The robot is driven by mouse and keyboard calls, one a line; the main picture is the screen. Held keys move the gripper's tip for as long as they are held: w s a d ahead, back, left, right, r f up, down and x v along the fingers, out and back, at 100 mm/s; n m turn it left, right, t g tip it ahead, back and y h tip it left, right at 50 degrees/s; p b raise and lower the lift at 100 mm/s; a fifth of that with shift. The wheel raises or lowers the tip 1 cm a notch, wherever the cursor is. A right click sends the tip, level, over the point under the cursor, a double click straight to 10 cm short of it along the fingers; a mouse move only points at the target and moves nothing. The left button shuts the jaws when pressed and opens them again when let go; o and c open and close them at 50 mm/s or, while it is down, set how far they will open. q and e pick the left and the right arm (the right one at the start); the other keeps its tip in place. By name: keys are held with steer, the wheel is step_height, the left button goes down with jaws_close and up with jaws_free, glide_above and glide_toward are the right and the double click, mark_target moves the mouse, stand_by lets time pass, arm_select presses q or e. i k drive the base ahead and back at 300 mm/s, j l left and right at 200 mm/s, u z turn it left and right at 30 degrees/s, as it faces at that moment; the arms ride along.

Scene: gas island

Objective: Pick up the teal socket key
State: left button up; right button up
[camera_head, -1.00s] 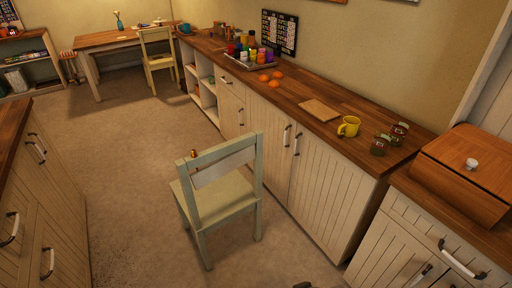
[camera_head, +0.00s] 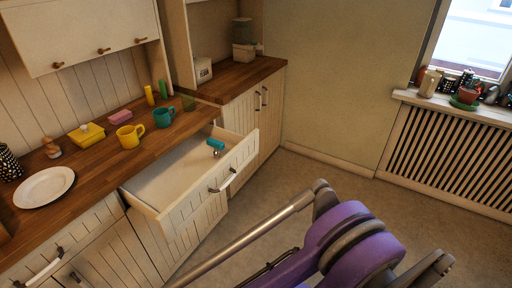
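A teal cylinder with a small metal part below it, which looks like the teal socket key (camera_head: 216,144), is in the open drawer (camera_head: 160,190) near its right inner end. The drawer is pulled out from under the wooden counter. My purple and grey arm fills the lower right of the view, with a long grey rod crossing in front of the drawer cabinet. I cannot make out the fingers of either gripper. Nothing covers the teal object.
A teal mug (camera_head: 163,117), a yellow mug (camera_head: 130,136), a yellow butter dish (camera_head: 87,135), a pink block (camera_head: 121,117) and a white plate (camera_head: 44,187) stand on the counter (camera_head: 95,165). The floor (camera_head: 310,180) right of the drawer is clear up to the radiator cover (camera_head: 450,155).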

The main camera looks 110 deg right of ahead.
mark_target(217, 145)
steer(key=z, duration=3.45)
